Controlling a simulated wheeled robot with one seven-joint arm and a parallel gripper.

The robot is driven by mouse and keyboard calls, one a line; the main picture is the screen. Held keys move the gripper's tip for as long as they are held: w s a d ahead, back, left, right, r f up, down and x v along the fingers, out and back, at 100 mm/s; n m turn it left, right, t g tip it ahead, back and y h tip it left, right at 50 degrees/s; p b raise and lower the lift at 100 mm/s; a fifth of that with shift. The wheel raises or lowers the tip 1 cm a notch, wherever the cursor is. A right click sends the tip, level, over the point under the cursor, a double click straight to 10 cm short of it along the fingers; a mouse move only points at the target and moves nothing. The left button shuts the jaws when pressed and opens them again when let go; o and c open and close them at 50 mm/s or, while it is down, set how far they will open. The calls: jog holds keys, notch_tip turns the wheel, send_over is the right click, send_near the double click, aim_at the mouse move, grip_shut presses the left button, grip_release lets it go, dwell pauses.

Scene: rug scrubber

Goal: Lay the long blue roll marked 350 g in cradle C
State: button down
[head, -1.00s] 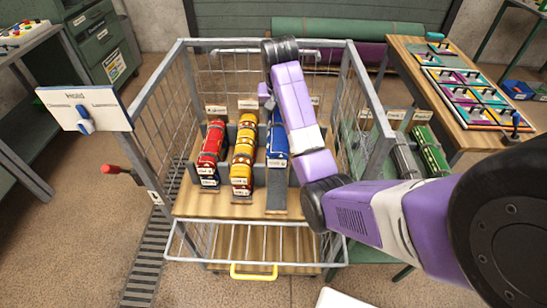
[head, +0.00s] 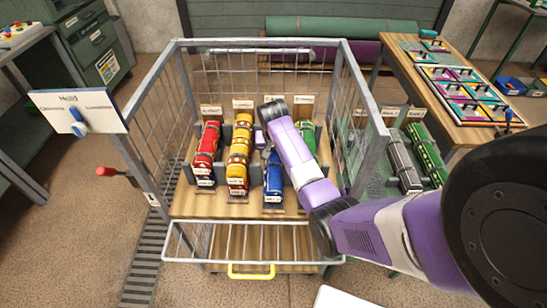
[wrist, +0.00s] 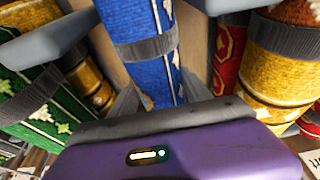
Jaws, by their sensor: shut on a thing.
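The long blue roll (head: 273,178) is in the third slot from the left of the wooden rack, between grey dividers, its near end toward the front. The tag on its near end is too small to read. My gripper (head: 263,140) is shut on it from above. The wrist view shows the blue roll (wrist: 138,50) with a grey strap, between the fingers (wrist: 158,98). The placard behind this slot is mostly hidden by my arm, so its letter cannot be read. I cannot tell whether the roll rests on the cradle floor.
Red rolls (head: 206,150) and yellow rolls (head: 239,150) fill the slots to the left; a green roll (head: 307,135) lies to the right, partly behind my arm. A wire cage (head: 343,42) surrounds the rack. Grey (head: 402,160) and green (head: 426,150) rolls lie outside, right.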

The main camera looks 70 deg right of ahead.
jog(key=shift+f, duration=0.6)
jog(key=shift+f, duration=0.15)
jog(key=shift+c, duration=2.4)
grip_release()
jog(key=v, duration=1.2)
jog(key=shift+d, duration=0.15)
